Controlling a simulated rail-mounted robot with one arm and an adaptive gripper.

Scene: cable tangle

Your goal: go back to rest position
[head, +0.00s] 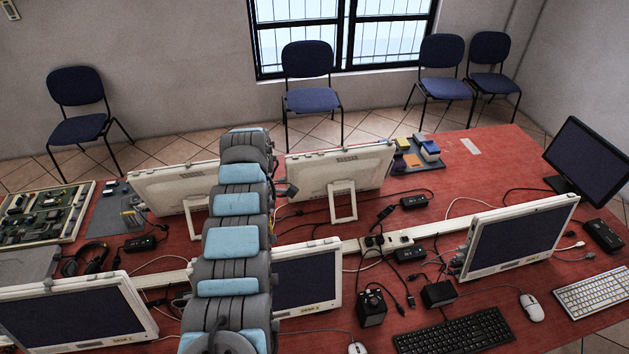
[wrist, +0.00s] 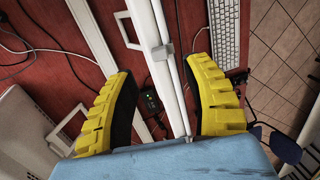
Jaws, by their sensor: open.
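In the wrist view, my gripper (wrist: 159,68) is open, with its two yellow ribbed fingers wide apart and nothing held between them. A white monitor edge (wrist: 150,30) with a grey clip shows beyond and between the fingers; I cannot tell how far below it is. In the head view, my grey and blue arm reaches up the picture over the red table (head: 420,195), between two white monitors (head: 335,165) at the back. The gripper fingers are hidden behind the arm there.
Power strips (head: 385,243), black adapters (head: 438,293) and loose cables clutter the table's middle. Another monitor (head: 520,237) stands at right, with a black keyboard (head: 455,332) and a white mouse (head: 531,307) in front. The back right tabletop is mostly clear. Chairs (head: 311,85) stand beyond.

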